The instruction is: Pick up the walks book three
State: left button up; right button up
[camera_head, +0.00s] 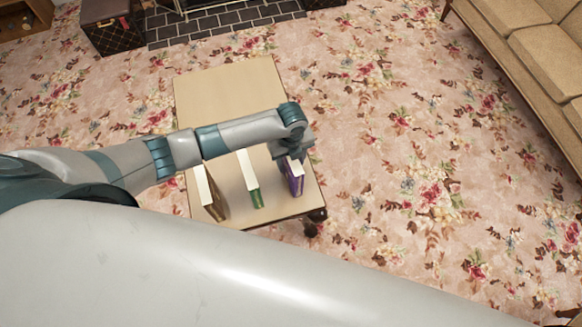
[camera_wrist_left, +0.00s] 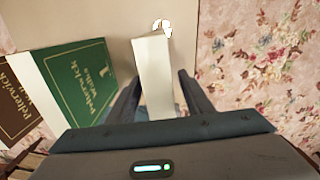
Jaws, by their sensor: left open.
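Three books stand upright on a low wooden table (camera_head: 228,88). The purple book (camera_head: 296,184) is at the right. The green book (camera_head: 255,197) is in the middle and the brown book (camera_head: 214,205) is at the left. My left gripper (camera_head: 293,153) is over the purple book. In the left wrist view my left gripper (camera_wrist_left: 158,82) is open, with a finger on each side of a book's white page edge (camera_wrist_left: 153,66). Its cover and title are hidden. I cannot tell whether the fingers touch it. My right gripper is out of view.
In the left wrist view the green cover (camera_wrist_left: 82,82) and brown cover (camera_wrist_left: 18,105) lie to the left, lettered "Pelterwick Walks". A tan sofa (camera_head: 530,50) stands at the right. The far half of the table is bare, with floral carpet (camera_head: 400,130) around it.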

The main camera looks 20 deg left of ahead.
pick_arm(q)
grip_shut()
dwell(1.3)
